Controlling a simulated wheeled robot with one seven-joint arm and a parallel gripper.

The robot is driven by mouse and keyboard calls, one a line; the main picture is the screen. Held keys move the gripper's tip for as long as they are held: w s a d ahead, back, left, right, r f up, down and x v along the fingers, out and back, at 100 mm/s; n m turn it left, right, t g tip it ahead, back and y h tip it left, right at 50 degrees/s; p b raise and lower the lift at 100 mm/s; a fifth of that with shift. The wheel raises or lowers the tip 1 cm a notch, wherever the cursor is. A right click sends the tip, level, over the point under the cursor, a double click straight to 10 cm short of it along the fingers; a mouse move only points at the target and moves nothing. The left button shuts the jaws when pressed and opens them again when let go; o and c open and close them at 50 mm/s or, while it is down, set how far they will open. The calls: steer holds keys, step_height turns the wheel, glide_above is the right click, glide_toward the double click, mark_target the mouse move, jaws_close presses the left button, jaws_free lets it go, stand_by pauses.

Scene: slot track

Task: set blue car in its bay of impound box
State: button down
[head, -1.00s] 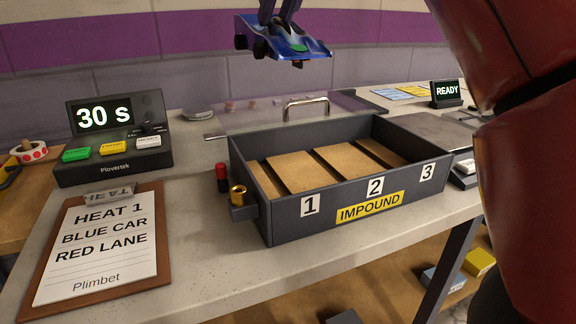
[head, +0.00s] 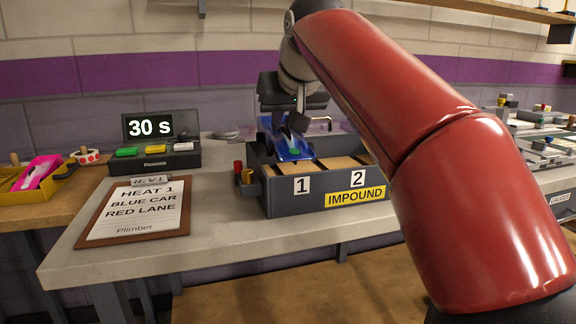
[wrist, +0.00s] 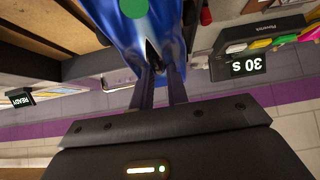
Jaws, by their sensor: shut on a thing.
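The blue car (head: 292,149) has a green disc on top and is at bay 1 of the dark grey impound box (head: 283,205), at its left end. My gripper (head: 287,122) is above the car and shut on it. In the wrist view, the two fingers (wrist: 159,85) close on the rear part of the blue car (wrist: 170,30). I cannot tell whether the car touches the bay floor. Bay 2 shows a bare tan floor; my red arm hides bay 3.
Red and brass posts (head: 238,168) stand at the box's left side. A timer (head: 155,140) reading 30 s and a clipboard (head: 138,206) naming the blue car lie to the left. A clear lid with a handle (head: 322,121) is behind the box.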

mark_target(285, 149)
steer(key=shift+f+b, duration=2.65)
steer(key=shift+f, duration=0.15)
steer(key=shift+f+b, duration=0.35)
steer(key=shift+f, duration=0.2)
steer(key=c, duration=1.4)
jaws_free()
steer(key=shift+o, duration=0.2)
steer(key=shift+r+p, duration=0.4)
steer(key=shift+r, duration=0.1)
steer(key=p+v, duration=0.2)
steer(key=v, duration=1)
steer(key=shift+p, duration=0.3)
steer(key=shift+s, duration=0.2)
